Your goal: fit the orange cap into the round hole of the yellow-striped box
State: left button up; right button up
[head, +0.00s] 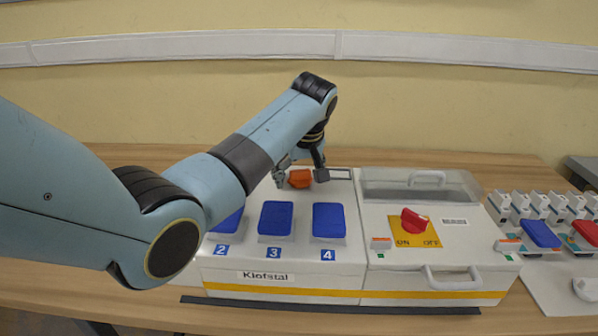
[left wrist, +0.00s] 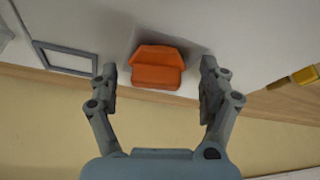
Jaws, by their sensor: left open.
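The orange cap (head: 299,179) rests on the light grey top of the yellow-striped box (head: 276,274), behind the blue switches. My left gripper (head: 301,175) points down over it, open, with one finger on each side. In the left wrist view, the cap (left wrist: 158,70) lies between the open fingertips of the left gripper (left wrist: 160,68), with a gap on each side. I cannot make out the round hole in either view; my left arm covers part of the box top. My right gripper is not in view.
Blue switches (head: 276,218) stand in front of the cap. A grey rectangular frame (head: 340,174) lies close to its right. A red knob (head: 413,220) and a clear-lidded compartment (head: 396,184) are further right. More switches (head: 541,233) stand at the right edge. A wall rises behind the table.

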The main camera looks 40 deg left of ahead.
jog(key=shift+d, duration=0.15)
pick_arm(q)
jog(key=shift+r, duration=0.1)
jog(key=w+a+r+p+v, duration=0.1)
jog(key=p+v, duration=0.7)
jog(key=v, duration=1)
jog(key=shift+w+a+p, duration=0.2)
jog(key=shift+a+p, duration=0.1)
jog(key=shift+p, duration=0.1)
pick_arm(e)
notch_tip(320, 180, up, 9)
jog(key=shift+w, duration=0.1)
